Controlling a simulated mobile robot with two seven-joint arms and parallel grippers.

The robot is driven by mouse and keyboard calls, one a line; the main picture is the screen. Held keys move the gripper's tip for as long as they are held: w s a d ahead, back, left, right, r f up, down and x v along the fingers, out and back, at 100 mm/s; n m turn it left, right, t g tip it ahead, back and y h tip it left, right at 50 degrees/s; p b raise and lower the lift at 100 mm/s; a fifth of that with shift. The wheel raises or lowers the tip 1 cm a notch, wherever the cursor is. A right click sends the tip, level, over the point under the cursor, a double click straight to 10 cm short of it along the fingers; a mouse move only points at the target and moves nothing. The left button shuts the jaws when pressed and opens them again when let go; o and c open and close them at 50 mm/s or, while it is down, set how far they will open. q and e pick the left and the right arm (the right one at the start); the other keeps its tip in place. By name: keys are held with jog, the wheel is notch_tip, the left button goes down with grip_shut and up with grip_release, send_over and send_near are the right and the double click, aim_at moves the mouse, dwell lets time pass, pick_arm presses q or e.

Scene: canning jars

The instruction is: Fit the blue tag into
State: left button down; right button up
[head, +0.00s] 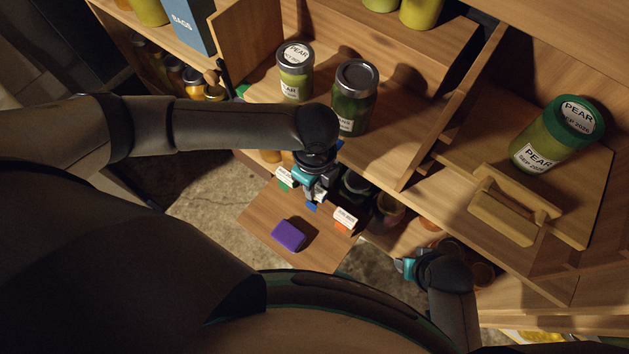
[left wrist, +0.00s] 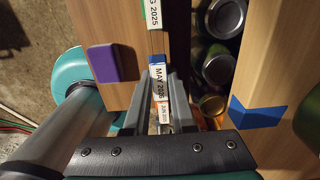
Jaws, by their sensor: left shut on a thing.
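The blue tag (left wrist: 157,62) has a white face reading MAY 2026 and a blue end. It is between the fingers of my left gripper (left wrist: 158,80), which is shut on it. In the head view my left gripper (head: 311,190) is above a wooden board, with a bit of blue (head: 312,206) showing below it. A blue corner-shaped piece (left wrist: 258,115) is on a wooden edge at the right of the left wrist view, apart from the tag. My right gripper (head: 406,267) is low at the right; its jaw state is unclear.
A purple block (head: 289,235) lies on the wooden board (head: 258,222). A white-and-orange tag (head: 345,217) and a white-and-green tag (head: 284,178) are near the left gripper. Jars (head: 354,97) stand on the shelf above, with more jars (left wrist: 221,68) below. A wooden-handled panel (head: 505,215) is right.

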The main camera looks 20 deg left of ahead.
pick_arm(q)
jog(key=shift+f+p, duration=0.25)
jog(key=shift+p, duration=0.05)
dwell(0.6)
jog(key=shift+f, duration=1.55)
dwell(1.9)
jog(key=c, duration=0.7)
grip_release()
